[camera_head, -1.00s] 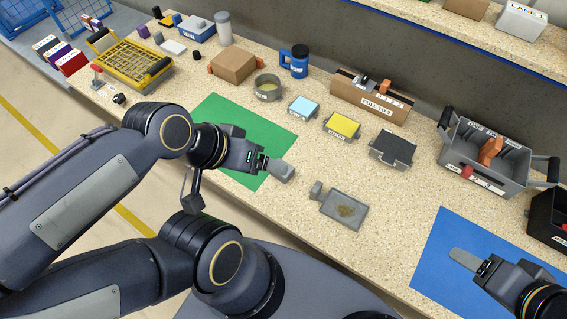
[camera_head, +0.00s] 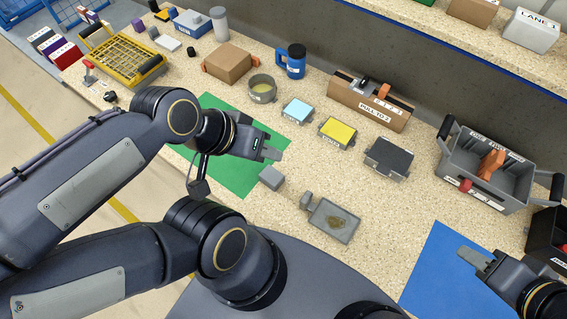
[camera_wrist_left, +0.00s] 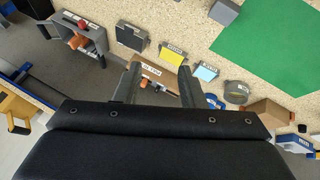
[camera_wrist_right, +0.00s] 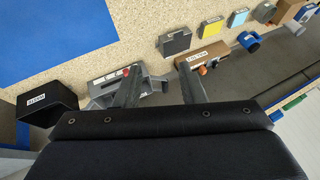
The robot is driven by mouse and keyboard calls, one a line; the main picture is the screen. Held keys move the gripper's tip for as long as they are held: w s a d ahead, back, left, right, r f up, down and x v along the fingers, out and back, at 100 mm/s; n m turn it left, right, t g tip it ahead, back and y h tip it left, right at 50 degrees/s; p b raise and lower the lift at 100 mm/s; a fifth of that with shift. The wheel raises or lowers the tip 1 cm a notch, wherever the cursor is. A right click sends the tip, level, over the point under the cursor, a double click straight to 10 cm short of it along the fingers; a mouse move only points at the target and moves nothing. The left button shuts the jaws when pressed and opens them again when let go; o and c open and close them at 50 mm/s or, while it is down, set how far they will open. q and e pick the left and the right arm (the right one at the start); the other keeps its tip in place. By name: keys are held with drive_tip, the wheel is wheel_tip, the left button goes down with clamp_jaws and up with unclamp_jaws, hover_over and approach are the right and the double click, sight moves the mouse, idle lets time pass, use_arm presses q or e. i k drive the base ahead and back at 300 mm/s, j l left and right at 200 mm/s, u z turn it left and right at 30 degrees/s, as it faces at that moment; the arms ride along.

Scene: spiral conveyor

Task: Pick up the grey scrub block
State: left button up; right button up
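The grey scrub block (camera_head: 271,177) is a small plain block at the right edge of the green mat (camera_head: 219,176). It also shows at the top of the left wrist view (camera_wrist_left: 224,11), clear of the fingers. My left gripper (camera_head: 271,153) is just beyond the block in the head view, empty. Its fingers stand apart in the left wrist view (camera_wrist_left: 158,78), so it is open. My right gripper (camera_head: 474,257) is over the blue mat (camera_head: 437,275), empty. Its fingers are apart in the right wrist view (camera_wrist_right: 160,80).
A grey tray (camera_head: 347,236) with a brown patch lies right of the block, a small grey piece (camera_head: 306,201) at its corner. Behind are a round grey bowl (camera_head: 261,89), light blue pad (camera_head: 297,110), yellow pad (camera_head: 338,130) and dark pad (camera_head: 389,155). A grey tote (camera_head: 520,197) stands right.

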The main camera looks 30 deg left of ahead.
sight(272, 178)
drive_tip(key=i+u, duration=0.1)
drive_tip(key=u, duration=0.35)
drive_tip(key=i+l+u, duration=0.1)
drive_tip(key=u, duration=0.35)
drive_tip(key=i+l+u, duration=0.1)
drive_tip(key=u, duration=1.2)
